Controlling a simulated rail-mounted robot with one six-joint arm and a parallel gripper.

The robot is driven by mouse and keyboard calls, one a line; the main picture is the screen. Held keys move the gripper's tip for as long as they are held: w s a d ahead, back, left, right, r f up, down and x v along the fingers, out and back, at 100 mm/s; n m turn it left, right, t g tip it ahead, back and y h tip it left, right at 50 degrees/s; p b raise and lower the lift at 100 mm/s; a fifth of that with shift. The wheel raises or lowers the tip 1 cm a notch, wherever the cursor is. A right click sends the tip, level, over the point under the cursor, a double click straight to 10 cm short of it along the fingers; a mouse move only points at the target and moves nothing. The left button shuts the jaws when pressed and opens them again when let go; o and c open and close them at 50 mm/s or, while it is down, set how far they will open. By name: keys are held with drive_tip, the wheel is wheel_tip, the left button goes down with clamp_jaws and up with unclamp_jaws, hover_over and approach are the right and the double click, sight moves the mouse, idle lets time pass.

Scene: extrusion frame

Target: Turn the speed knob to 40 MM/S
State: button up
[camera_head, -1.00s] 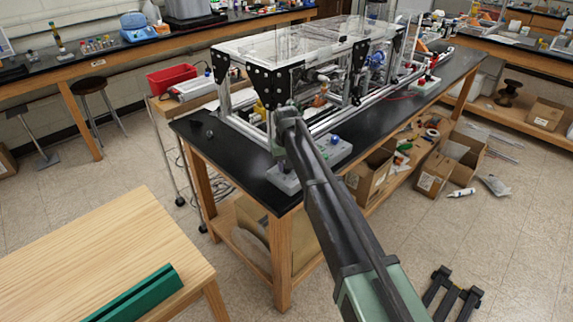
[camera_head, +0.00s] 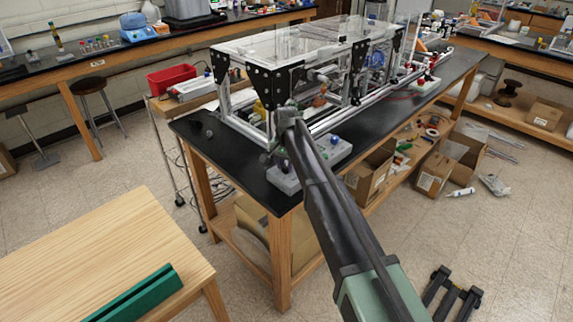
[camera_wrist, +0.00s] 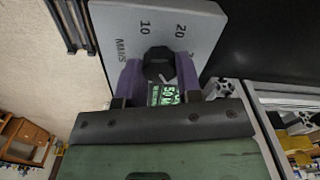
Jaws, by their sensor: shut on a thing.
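The black speed knob (camera_wrist: 158,70) sits on a light grey panel (camera_wrist: 210,30) in the wrist view. My gripper (camera_wrist: 158,63) has its two purple fingers on opposite sides of the knob and is shut on it. The printed marks 10, 20 and MM/S show above the knob; another mark at the right is partly covered. A small display with green characters (camera_wrist: 163,94) shows below the knob, partly hidden by my gripper; I cannot read it surely. In the head view the grey control box (camera_head: 285,181) stands at the black bench's near corner; my arm hides the knob.
The black bench (camera_head: 222,150) carries an aluminium extrusion frame (camera_head: 232,92) with clear panels just behind the box. A second box with a blue button (camera_head: 335,140) stands to the right of my arm. A wooden table with a green block (camera_head: 135,292) is at the front left.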

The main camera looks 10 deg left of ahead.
idle(0.3)
drive_tip(key=o, duration=0.9)
drive_tip(key=shift+o, duration=0.2)
wheel_tip(320, 180, up, 11)
drive_tip(key=p, duration=1)
drive_tip(key=shift+p, duration=0.4)
drive_tip(key=shift+f, duration=0.1)
